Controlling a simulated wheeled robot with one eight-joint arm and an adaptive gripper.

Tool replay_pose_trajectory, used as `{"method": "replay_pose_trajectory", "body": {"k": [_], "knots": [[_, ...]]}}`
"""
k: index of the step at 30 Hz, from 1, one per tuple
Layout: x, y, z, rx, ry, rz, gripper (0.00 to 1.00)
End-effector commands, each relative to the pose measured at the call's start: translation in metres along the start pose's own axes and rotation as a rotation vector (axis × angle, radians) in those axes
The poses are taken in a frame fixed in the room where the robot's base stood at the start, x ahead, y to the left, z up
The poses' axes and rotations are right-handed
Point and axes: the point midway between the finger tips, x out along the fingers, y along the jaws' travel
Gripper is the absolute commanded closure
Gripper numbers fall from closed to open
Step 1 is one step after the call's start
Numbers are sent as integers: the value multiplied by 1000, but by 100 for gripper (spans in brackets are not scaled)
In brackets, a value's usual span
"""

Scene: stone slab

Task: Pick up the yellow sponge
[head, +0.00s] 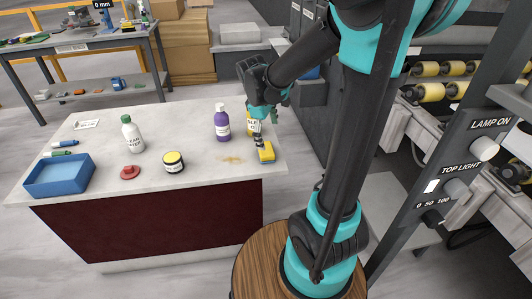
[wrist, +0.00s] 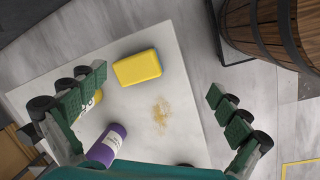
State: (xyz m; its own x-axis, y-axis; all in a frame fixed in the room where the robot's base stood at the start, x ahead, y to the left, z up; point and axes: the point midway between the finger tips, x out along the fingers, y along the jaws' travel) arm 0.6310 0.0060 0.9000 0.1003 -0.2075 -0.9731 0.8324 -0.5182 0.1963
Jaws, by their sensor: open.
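The yellow sponge (head: 266,152) lies flat near the right edge of the pale stone slab (head: 215,175) in the head view. I see no contact with the sponge.
A purple bottle (head: 222,124) and a yellow bottle (head: 253,124) stand close to my gripper. A brown stain (head: 232,160) marks the slab left of the sponge.

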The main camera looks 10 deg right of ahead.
Motion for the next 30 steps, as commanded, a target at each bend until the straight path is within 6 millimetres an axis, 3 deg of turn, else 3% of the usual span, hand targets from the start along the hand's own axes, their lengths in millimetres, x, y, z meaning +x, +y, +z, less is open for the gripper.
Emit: {"method": "replay_pose_trajectory", "body": {"k": [1,6,10,14,17,30], "knots": [[-7,10,-19,-102,-33,-3,0],[-23,28,-62,-402,-140,-22,0],[-30,35,-82,-533,-187,-37,0],[-30,36,-89,-586,-206,-45,0],[-19,37,-87,-589,-209,-46,0],[64,39,-69,-586,-207,-45,0]]}}
